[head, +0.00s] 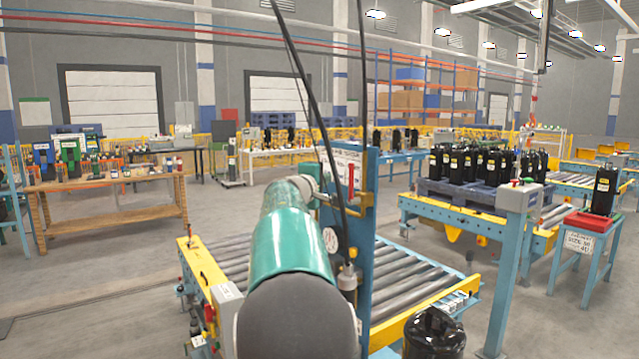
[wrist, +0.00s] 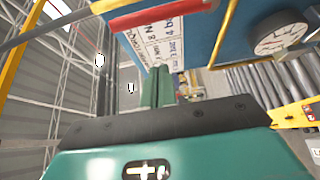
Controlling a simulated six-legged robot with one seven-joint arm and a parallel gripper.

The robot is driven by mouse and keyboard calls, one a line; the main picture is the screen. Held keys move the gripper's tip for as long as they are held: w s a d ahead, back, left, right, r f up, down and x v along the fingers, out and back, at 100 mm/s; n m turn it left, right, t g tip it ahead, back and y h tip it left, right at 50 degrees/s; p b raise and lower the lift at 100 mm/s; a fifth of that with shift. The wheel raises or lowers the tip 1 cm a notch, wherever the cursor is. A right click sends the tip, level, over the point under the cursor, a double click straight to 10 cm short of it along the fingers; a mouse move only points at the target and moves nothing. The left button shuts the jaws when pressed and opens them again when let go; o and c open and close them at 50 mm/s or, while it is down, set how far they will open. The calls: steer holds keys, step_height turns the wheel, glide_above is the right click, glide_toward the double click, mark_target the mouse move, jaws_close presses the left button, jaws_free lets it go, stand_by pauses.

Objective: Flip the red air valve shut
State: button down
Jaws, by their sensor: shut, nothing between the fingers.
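The red air valve handle (head: 351,174) stands upright on the blue panel (head: 366,230) in the head view, just right of my arm. In the wrist view the red handle (wrist: 160,14) runs across the top of the picture, near a white printed sign (wrist: 163,48) on the blue panel (wrist: 205,32). My gripper (wrist: 157,72) is shut and empty, its two green fingers side by side. The fingertips appear below the handle in the picture, over the sign; a gap shows between them and the handle. In the head view my arm hides the gripper's fingers.
A round gauge (wrist: 280,38) sits on the panel; it also shows in the head view (head: 331,240). A roller conveyor (head: 405,275) lies behind and beside the panel. A dark hose (head: 305,90) hangs over my arm. A black compressor (head: 433,333) stands at the front right.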

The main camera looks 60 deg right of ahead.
steer(key=s+d, duration=0.1)
steer(key=s, duration=0.1)
steer(key=s+d, duration=0.1)
steer(key=shift+s+d+r, duration=0.1)
steer(key=shift+s+d, duration=0.05)
steer(key=shift+s, duration=0.25)
stand_by(0.4)
steer(key=shift+w, duration=0.1)
